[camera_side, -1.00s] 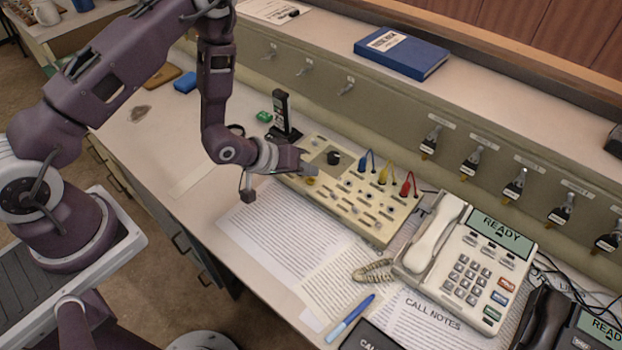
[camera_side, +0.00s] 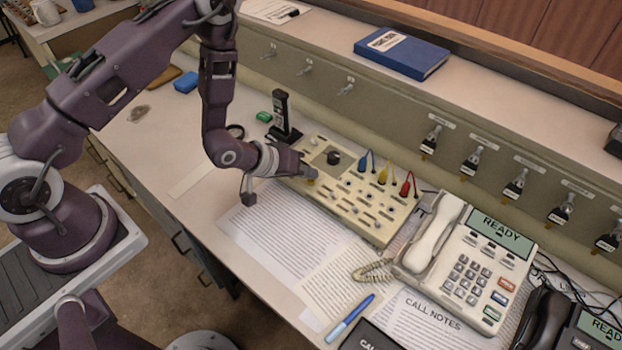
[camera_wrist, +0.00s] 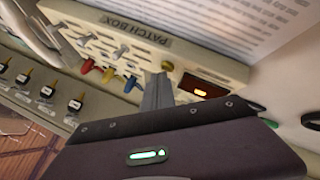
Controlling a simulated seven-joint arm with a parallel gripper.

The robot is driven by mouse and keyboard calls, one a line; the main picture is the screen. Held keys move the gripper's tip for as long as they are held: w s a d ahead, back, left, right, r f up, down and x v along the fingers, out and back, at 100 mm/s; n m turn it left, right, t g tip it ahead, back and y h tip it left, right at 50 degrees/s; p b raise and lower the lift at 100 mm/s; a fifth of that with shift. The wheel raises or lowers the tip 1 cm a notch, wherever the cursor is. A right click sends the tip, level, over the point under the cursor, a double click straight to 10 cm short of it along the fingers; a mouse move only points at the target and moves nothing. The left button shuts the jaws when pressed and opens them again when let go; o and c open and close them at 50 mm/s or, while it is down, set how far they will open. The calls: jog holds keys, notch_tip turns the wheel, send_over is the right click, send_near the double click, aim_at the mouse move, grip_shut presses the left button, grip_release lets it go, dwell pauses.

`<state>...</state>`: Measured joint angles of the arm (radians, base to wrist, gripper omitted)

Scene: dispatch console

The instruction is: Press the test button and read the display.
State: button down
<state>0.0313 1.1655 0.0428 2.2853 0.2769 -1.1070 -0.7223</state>
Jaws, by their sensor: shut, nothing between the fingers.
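The cream patch box (camera_side: 352,222) lies on the desk and also fills the upper left of the wrist view (camera_wrist: 205,70). A small round yellow button (camera_wrist: 167,65) sits on its face; in the side view it shows (camera_side: 311,182) just under my fingertips. A dark display window (camera_wrist: 203,86) beside it has a small lit amber patch; I cannot read any characters. My gripper (camera_side: 314,173) is shut and empty, low over the box's near-left end. In the wrist view its fingers (camera_wrist: 158,90) end close to the button; I cannot tell whether they touch it.
Blue, yellow and red plugs (camera_side: 384,172) with cables stand along the box's back edge. A black handset (camera_side: 283,115) stands upright behind my gripper. A cream phone (camera_side: 465,262) showing READY is to the right. Printed papers (camera_side: 285,235) lie flat in front.

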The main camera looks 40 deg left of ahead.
aim_at(307, 182)
jog(key=shift+f, duration=0.3)
dwell(0.5)
jog(key=shift+r, duration=0.8)
jog(key=shift+r, duration=2.55)
